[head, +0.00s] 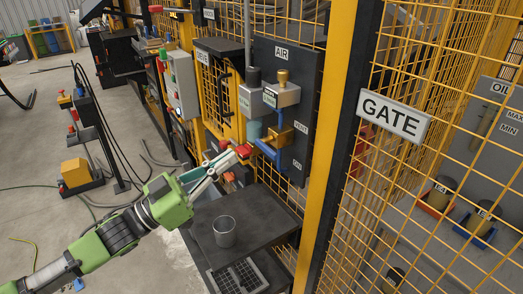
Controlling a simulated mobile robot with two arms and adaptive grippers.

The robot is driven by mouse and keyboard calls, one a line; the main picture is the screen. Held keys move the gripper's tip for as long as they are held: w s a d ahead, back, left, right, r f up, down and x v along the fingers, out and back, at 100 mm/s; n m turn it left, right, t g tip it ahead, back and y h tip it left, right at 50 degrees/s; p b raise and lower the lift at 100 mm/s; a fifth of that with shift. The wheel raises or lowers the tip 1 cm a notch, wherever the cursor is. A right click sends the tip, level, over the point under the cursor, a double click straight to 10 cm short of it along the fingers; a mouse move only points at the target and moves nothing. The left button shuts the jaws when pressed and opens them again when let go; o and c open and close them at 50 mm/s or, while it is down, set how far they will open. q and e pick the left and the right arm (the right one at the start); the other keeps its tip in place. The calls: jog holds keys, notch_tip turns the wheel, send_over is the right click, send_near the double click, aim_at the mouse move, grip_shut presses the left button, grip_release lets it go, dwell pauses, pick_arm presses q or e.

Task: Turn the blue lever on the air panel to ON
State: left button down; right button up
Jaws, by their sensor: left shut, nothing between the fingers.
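The air panel (312,90) is a dark upright board with an AIR label, fixed to the yellow mesh fence. The blue lever (268,151) sits below a brass valve body (283,133) and slants down to the right. A VENT label (300,129) is to its upper right, and an ON label (297,165) is near its lower right end. My right gripper is not in view.
A dark shelf (262,215) below the panel holds a clear cup (224,231). A yellow post (326,130) and a GATE sign (395,115) stand to the right. A grey box with a red button (182,85) is to the left. Open floor lies further left, crossed by hoses.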

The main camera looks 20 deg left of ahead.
pick_arm(q)
jog(key=p+x, duration=0.3)
jog(key=x, duration=0.6)
jog(key=shift+w+d+f, duration=0.1)
jog(key=shift+f, duration=0.85)
jog(key=shift+w+d+f, duration=0.1)
jog(key=shift+w+f, duration=0.05)
jog(key=shift+f, duration=0.8)
